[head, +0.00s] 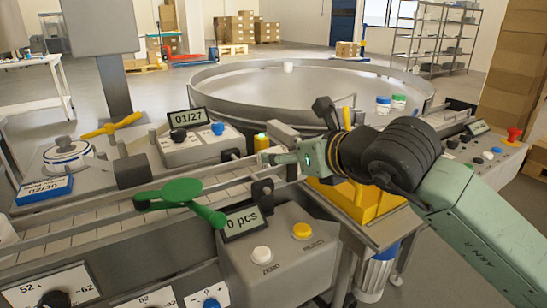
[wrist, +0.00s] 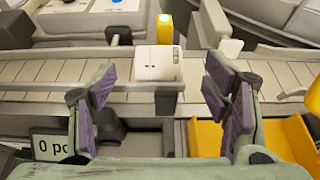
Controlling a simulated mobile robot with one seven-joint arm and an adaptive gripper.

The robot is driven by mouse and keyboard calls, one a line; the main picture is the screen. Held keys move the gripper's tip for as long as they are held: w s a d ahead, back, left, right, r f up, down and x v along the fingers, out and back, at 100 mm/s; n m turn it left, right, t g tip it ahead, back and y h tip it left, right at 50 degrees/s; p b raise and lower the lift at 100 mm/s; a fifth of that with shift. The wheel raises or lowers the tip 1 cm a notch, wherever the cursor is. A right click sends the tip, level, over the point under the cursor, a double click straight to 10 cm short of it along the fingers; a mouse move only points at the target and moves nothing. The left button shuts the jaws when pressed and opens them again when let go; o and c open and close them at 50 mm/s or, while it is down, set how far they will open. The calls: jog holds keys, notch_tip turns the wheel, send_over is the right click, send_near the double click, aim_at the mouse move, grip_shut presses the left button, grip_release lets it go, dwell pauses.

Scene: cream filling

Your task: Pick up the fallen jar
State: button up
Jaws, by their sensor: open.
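My gripper (head: 278,159) reaches in from the right over the conveyor in the head view. In the wrist view my gripper (wrist: 161,82) is open, with its purple-padded fingers wide apart and nothing between the pads. A white, blocky-looking thing with small dark marks (wrist: 156,63) is on the conveyor ahead of the gap between the fingers. It may be the fallen jar on its side, but I cannot tell for sure. In the head view that spot is hidden by my gripper and the fittings.
The slatted conveyor (wrist: 40,72) runs between rails. A lit yellow sensor (wrist: 164,28) stands behind it. A yellow chute (head: 355,207) is below my arm.

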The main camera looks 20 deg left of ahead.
aim_at(275, 150)
jog(key=p+x, duration=0.1)
jog(key=x, duration=0.4)
jog(key=shift+a+r+p, duration=0.15)
jog(key=shift+a+p, duration=0.05)
jog(key=shift+p, duration=0.1)
jog(key=shift+c, duration=0.2)
jog(key=c, duration=1.3)
jog(key=shift+o, duration=0.2)
